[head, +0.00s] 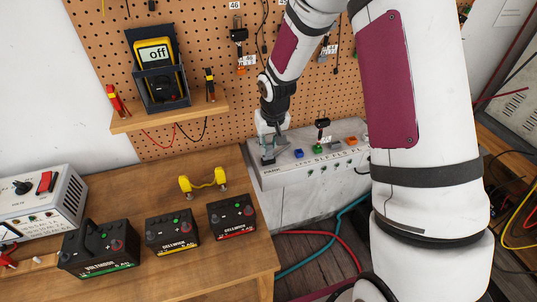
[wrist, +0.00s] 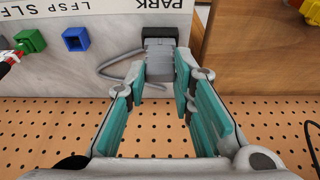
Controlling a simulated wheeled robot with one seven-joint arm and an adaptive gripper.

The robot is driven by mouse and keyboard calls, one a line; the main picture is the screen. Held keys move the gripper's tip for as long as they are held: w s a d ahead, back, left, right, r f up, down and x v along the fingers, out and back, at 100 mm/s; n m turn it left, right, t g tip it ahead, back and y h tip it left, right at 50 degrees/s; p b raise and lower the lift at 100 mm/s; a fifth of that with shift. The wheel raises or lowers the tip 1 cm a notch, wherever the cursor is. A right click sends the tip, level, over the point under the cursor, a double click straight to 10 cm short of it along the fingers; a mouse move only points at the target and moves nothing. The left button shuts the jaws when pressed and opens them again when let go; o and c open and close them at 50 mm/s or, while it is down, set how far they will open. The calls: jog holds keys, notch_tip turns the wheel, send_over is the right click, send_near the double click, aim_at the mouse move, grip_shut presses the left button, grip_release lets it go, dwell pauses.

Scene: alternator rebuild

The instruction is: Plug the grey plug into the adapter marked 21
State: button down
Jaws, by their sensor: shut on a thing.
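The grey plug (wrist: 160,54) is between the fingertips of my gripper (wrist: 160,76) in the wrist view, which is closed around it. The plug's far end meets a dark block (wrist: 158,31) beside the word PARK. I cannot tell how deep it sits in that block. A thin grey cable lies beside the plug. In the head view my gripper (head: 268,146) points down at the left end of the grey-white box, over the dark block (head: 268,160). A black connector (head: 322,123) with a small tag stands on the same box; its number is too small to read.
The box (head: 345,160) carries blue, green and orange sockets to the right of my gripper. Several batteries (head: 172,231) and a yellow-handled part (head: 203,181) stand on the wooden bench (head: 150,180). A shelf (head: 170,112) holds a multimeter. Red and teal cables lie on the floor.

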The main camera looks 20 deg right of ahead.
aim_at(269, 145)
jog(key=shift+w+p+v, duration=0.2)
jog(key=shift+p+v, duration=0.05)
jog(key=shift+v, duration=0.5)
jog(key=shift+w+p+v, duration=0.15)
jog(key=shift+p+v, duration=0.1)
jog(key=shift+v, duration=0.5)
dwell(0.4)
